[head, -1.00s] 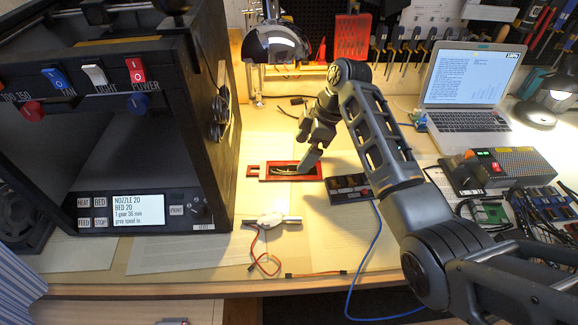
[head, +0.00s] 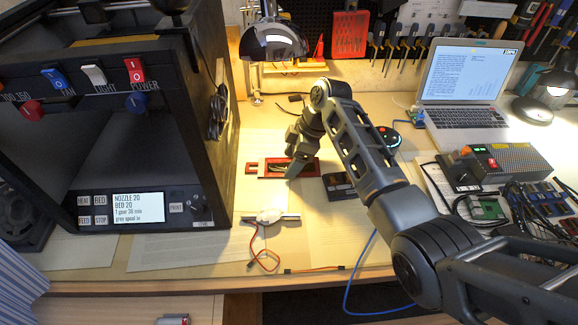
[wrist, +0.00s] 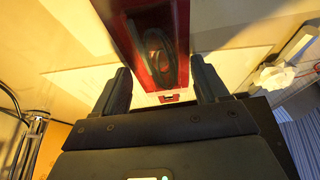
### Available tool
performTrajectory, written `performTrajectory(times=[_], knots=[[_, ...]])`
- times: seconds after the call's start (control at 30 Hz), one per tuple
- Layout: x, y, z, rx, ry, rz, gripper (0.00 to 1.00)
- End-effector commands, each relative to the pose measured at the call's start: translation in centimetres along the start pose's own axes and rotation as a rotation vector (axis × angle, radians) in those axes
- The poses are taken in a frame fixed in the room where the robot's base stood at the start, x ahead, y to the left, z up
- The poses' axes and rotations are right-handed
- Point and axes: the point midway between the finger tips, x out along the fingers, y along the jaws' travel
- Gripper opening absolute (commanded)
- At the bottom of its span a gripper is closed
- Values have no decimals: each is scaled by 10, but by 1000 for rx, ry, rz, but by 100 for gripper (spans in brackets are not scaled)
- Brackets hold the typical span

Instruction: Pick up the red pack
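The red pack (head: 253,169) lies flat on the desk to the right of the printer, a long red frame with a dark middle. My gripper (head: 292,172) is over its right part, which it partly hides in the head view. In the wrist view the red pack (wrist: 180,22) runs down from the top edge toward the space between my fingers, with dark loops on its face. My gripper (wrist: 161,86) is open there, one finger to each side of the pack's line. I cannot tell how high the fingertips are above it.
The black printer (head: 218,185) stands close on the left. A dark box (head: 338,185) lies just right of my gripper. A lamp head (head: 275,42) hangs behind. A white-bodied part with wires (head: 268,216) lies in front. A laptop (head: 462,85) stands at the right.

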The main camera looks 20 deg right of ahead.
Motion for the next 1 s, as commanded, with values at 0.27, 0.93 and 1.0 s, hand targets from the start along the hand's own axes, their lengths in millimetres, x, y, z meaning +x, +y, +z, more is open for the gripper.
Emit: performTrajectory(times=[0.27,0.93,1.0], knots=[[0,0,0,0,0,0,46],[-36,1,-15,-3,2,5,41],[-49,-2,-6,2,2,4,41]])
